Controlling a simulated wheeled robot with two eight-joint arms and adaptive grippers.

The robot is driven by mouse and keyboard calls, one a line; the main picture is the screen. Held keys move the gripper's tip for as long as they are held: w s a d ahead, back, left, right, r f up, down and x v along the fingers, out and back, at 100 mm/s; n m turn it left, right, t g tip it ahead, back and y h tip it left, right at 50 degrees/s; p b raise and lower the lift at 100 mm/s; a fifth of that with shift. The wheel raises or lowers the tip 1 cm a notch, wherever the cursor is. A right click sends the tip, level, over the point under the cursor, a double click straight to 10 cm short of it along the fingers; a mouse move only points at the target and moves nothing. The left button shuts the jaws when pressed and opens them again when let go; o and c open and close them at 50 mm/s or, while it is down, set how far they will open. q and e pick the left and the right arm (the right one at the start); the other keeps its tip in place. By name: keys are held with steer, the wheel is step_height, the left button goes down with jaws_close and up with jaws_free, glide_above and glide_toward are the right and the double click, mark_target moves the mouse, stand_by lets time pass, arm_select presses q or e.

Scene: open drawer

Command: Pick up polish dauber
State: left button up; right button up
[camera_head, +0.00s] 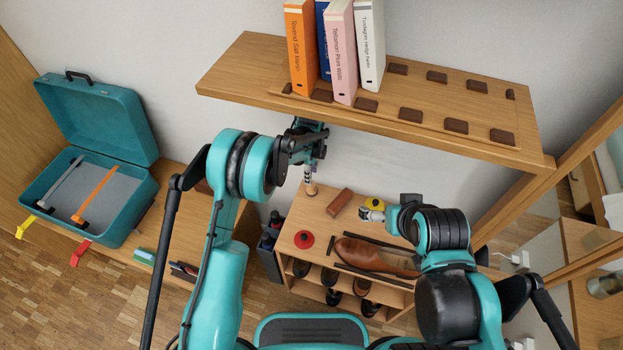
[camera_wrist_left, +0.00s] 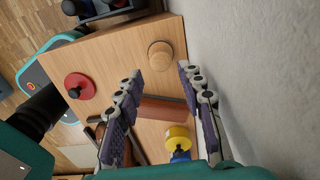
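A round wooden piece, which looks like the polish dauber (camera_wrist_left: 160,54), stands on the wooden shoe rack top in the left wrist view. It also shows in the head view (camera_head: 311,189), just under my left gripper (camera_head: 308,172). In the left wrist view my left gripper (camera_wrist_left: 161,72) is open and empty, its two fingers apart. The dauber lies just beyond the fingertips, roughly centred between them and not visibly touched. My right gripper (camera_head: 371,210) is over the right part of the rack, near the yellow tin; its finger opening is unclear.
A red tin (camera_head: 304,240), a brown block (camera_head: 340,202), a yellow tin (camera_head: 375,204) and a brown shoe (camera_head: 375,255) are on the rack top (camera_head: 290,222). A wooden shelf (camera_head: 240,75) with books overhangs behind. The wall (camera_wrist_left: 240,60) is close beside my left gripper.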

mark_target(312, 188)
arm_select(q)
step_height(312, 188, down, 2)
steer(key=shift+f+b, duration=0.1)
steer(key=shift+b, duration=0.3)
step_height(312, 188, down, 6)
steer(key=b, duration=0.2)
steer(key=shift+d+r+b, duration=0.1)
steer(key=shift+r+b, duration=0.15)
steer(key=shift+b, duration=0.1)
steer(key=shift+r, duration=0.1)
steer(key=shift+c, duration=0.2)
jaws_close()
